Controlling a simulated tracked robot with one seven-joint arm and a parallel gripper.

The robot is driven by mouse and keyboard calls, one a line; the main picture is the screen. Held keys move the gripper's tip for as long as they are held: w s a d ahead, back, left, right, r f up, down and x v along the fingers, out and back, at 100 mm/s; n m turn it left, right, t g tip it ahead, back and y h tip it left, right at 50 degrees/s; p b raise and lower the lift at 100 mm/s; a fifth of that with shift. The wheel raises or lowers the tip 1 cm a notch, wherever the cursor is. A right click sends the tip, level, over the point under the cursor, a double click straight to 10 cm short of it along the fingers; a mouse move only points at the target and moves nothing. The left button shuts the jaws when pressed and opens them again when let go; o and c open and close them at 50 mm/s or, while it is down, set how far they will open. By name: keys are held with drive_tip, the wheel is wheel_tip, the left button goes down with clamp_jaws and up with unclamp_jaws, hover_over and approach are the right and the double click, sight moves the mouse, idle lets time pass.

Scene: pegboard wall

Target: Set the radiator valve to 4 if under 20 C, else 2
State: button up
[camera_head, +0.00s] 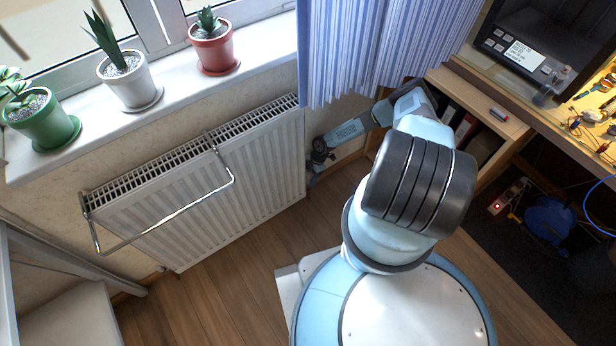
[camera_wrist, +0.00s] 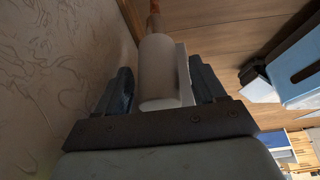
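The radiator (camera_head: 210,185) hangs under the window sill. My gripper (camera_head: 320,152) is low by its right end, where the valve cannot be made out in the head view. In the wrist view, a white, rounded valve head (camera_wrist: 160,75) with a copper-coloured pipe end beyond it lies between the two dark fingers of my gripper (camera_wrist: 163,88). The fingers stand apart on either side of it, very close; I cannot tell whether they press on it. No number on the valve is readable. No temperature reading can be made out.
A metal towel rail (camera_head: 180,212) hangs on the radiator's front. Potted plants stand on the sill (camera_head: 165,100). A blue striped curtain (camera_head: 375,45) hangs above my arm. A desk and shelf (camera_head: 470,95) are at right, with a dark device (camera_head: 530,45) whose small display is unreadable.

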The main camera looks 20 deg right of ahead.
drive_tip(key=c, duration=0.9)
drive_tip(key=shift+a, duration=0.2)
drive_tip(key=shift+c, duration=0.4)
drive_tip(key=shift+s+d, duration=0.1)
drive_tip(key=shift+d, duration=0.05)
drive_tip(key=shift+d+m+t, duration=0.1)
drive_tip(key=shift+m+t, duration=0.3)
drive_tip(key=shift+m, duration=0.6)
drive_tip(key=m+t, duration=0.1)
drive_tip(key=m, duration=0.2)
drive_tip(key=shift+s+f+m+t, duration=0.15)
drive_tip(key=shift+m+t, duration=0.65)
drive_tip(key=shift+m, duration=1.2)
